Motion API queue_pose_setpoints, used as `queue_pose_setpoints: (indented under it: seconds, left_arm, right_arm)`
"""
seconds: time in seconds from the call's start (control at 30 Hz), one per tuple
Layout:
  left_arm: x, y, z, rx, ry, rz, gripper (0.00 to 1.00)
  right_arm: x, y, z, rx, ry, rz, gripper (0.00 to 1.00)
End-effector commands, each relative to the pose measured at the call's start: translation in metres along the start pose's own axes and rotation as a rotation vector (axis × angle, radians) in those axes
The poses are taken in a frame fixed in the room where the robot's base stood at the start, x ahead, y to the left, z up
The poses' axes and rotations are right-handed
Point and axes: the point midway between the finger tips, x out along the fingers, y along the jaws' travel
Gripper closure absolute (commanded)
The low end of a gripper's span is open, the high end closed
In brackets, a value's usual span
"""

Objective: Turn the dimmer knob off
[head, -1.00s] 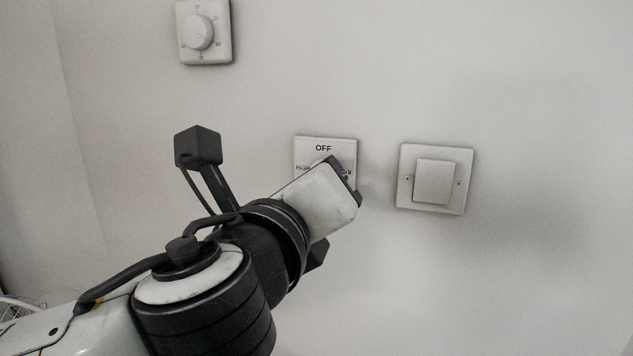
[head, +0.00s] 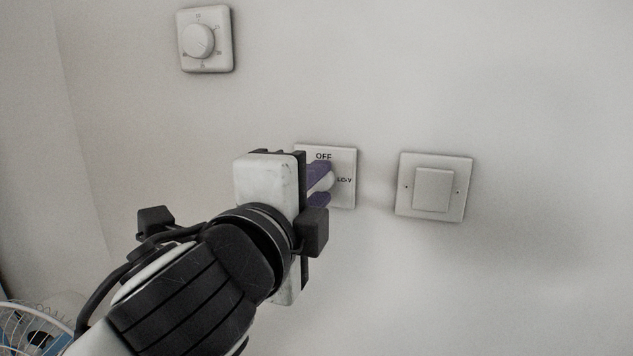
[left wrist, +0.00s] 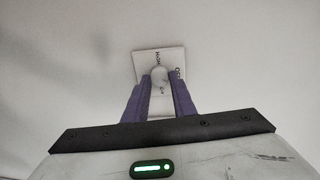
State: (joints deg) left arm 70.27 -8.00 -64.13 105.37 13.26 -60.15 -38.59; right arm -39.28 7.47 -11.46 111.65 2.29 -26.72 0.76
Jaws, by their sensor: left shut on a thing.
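The dimmer is a square white plate (head: 345,196) on the wall, with OFF printed at its top and LOW at its right. Its round white knob (head: 327,182) is partly hidden behind the fingers in the head view. My left gripper (head: 322,184) has its two purple fingers on either side of the knob, one above and one below, shut on it. In the left wrist view the knob (left wrist: 160,73) sits between the fingertips, in front of the tilted plate (left wrist: 174,56). The knob's pointer cannot be made out. My right gripper is not in view.
A flat rocker switch (head: 433,190) is on the wall to the right of the dimmer. A round dial with numbers (head: 199,41) is up to the left. A white wire fan guard (head: 22,318) shows at the bottom left.

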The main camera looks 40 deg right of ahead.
Motion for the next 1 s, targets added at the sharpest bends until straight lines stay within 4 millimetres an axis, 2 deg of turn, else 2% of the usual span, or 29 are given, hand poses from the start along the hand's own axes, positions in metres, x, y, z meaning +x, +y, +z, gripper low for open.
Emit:
queue_pose_setpoints:
  seconds: [0.5,0.7,1.0]
  left_arm:
    - [0.000,-0.001,0.002,-0.457,0.032,0.000,0.99]
    - [0.000,-0.001,0.002,-0.571,0.040,0.000,0.99]
    - [0.000,0.000,0.002,-0.653,0.048,-0.002,0.98]
  right_arm:
    - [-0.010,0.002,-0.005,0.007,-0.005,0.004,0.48]
    - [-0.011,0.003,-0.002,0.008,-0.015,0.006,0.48]
    - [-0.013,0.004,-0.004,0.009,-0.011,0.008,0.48]
